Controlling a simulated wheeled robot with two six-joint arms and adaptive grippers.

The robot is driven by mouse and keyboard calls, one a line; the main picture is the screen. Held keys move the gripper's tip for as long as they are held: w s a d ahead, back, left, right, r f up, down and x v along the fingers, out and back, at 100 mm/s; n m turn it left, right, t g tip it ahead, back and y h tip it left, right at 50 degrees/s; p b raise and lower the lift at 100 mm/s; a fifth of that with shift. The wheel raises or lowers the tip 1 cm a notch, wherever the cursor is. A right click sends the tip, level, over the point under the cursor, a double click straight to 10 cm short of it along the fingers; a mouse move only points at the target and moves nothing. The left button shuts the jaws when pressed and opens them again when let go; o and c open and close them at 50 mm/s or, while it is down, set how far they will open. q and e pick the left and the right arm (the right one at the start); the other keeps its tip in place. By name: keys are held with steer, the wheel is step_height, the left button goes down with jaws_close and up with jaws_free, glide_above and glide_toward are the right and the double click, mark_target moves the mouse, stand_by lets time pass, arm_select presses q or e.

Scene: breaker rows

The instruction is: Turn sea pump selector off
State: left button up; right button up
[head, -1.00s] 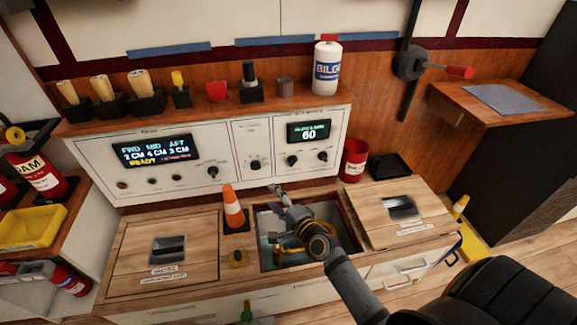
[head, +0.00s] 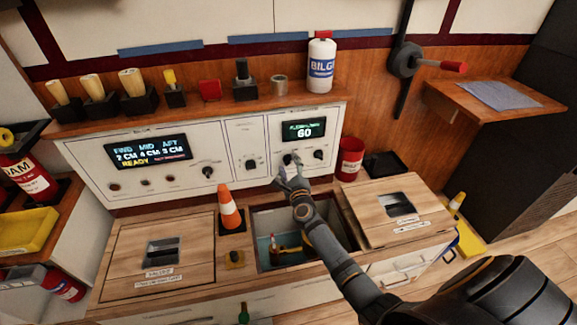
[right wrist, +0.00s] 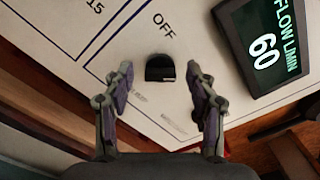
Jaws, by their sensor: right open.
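A black selector knob (right wrist: 160,68) sits on the white panel (right wrist: 185,110) between my right gripper's open fingers, with the word OFF printed beside it. The knob's flat edge crosses its lower part in the right wrist view. Other lettering near it is too blurred to read. In the head view this knob (head: 290,159) is just below the small flow screen (head: 304,130), which reads 60. My right gripper (head: 288,173) is open right in front of it. The fingers (right wrist: 160,92) stand on both sides of the knob, apart from it. My left gripper is not in view.
Another knob (head: 318,154) is close on the right, and a dial knob (head: 250,163) on the left. An orange cone (head: 229,208) stands on the counter. An open hatch (head: 270,215) lies below my right arm. A red can (head: 350,158) stands right of the panel.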

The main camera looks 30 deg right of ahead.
steer(key=shift+w+d, duration=0.15)
steer(key=shift+w, duration=0.4)
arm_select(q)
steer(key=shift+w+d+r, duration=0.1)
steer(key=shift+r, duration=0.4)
arm_select(e)
steer(key=shift+c, duration=0.4)
steer(key=c, duration=1.1)
